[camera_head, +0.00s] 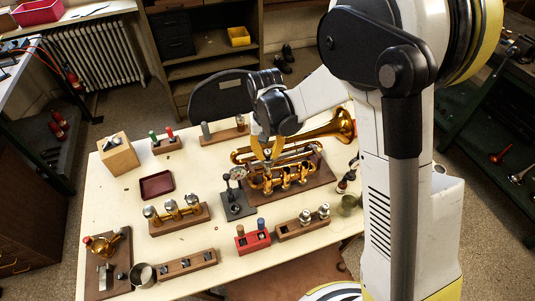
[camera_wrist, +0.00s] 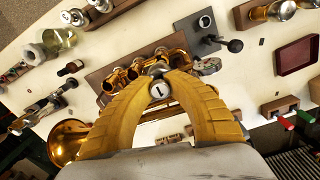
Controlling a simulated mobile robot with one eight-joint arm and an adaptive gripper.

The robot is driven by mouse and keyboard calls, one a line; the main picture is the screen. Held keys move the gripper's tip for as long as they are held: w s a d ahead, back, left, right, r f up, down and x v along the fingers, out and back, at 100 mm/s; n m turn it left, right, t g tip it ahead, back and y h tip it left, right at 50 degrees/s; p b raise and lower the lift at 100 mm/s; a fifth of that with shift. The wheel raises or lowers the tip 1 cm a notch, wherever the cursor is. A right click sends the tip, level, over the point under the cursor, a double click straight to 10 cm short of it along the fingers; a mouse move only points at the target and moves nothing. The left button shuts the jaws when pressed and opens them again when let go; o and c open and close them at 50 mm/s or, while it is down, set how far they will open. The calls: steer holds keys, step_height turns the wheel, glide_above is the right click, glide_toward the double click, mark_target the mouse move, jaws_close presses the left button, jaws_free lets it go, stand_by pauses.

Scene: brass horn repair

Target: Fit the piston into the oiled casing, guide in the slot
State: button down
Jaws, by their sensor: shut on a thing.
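The brass trumpet (camera_head: 338,126) lies on a dark wooden base (camera_head: 318,184) at the middle right of the table, its valve casings (camera_head: 285,182) in a row. Its bell (camera_wrist: 68,142) shows at lower left in the wrist view. My gripper (camera_head: 268,158) is over the valve section, pointing down. In the wrist view its yellow fingers (camera_wrist: 160,76) are shut on a piston (camera_wrist: 161,90) with a round pale top marked "1". The piston's lower part is hidden, so I cannot tell whether it is in a casing or above it. The guide and slot are not visible.
A dial gauge stand (camera_head: 237,205) is close to the left of the trumpet. A maroon tray (camera_head: 157,185) and a wooden rack with several valve parts (camera_head: 180,222) are further left. A red block (camera_head: 252,241) is near the front edge. Bare table lies left of the gauge.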

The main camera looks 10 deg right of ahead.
steer(key=shift+d, duration=0.15)
stand_by(0.4)
steer(key=shift+d+h+b, duration=0.4)
steer(key=shift+d+h, duration=0.1)
steer(key=shift+h, duration=0.2)
steer(key=shift+a, duration=0.1)
steer(key=shift+a+y, duration=0.6)
steer(key=shift+a, duration=0.4)
steer(key=shift+f, duration=0.1)
steer(key=shift+f+b, duration=1)
steer(key=shift+f, duration=0.05)
steer(key=shift+r, duration=0.1)
